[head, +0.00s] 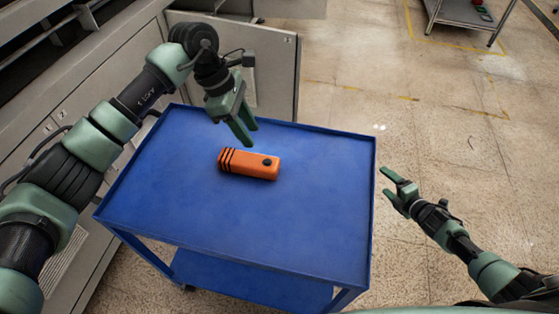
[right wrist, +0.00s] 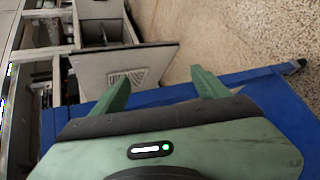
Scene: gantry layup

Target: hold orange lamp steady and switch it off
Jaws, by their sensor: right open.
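The orange lamp (head: 247,165) lies on the blue cart top, left of its middle. It has dark stripes at its left end and a dark round knob or button (head: 267,162) on top near its right end. My left gripper (head: 251,137) hangs just behind and above the lamp, its fingertips pointing down and apart from each other, with nothing seen between them. My right gripper (head: 385,182) is open and empty, off the cart's right edge. Its two spread fingers also show in the right wrist view (right wrist: 160,82); the lamp is not seen there.
The blue cart (head: 310,225) has a raised rim and a lower shelf; its top is otherwise bare. Grey cabinets (head: 275,70) stand behind and to the left. Open floor (head: 460,160) lies to the right, with a grey metal table (head: 465,15) far off.

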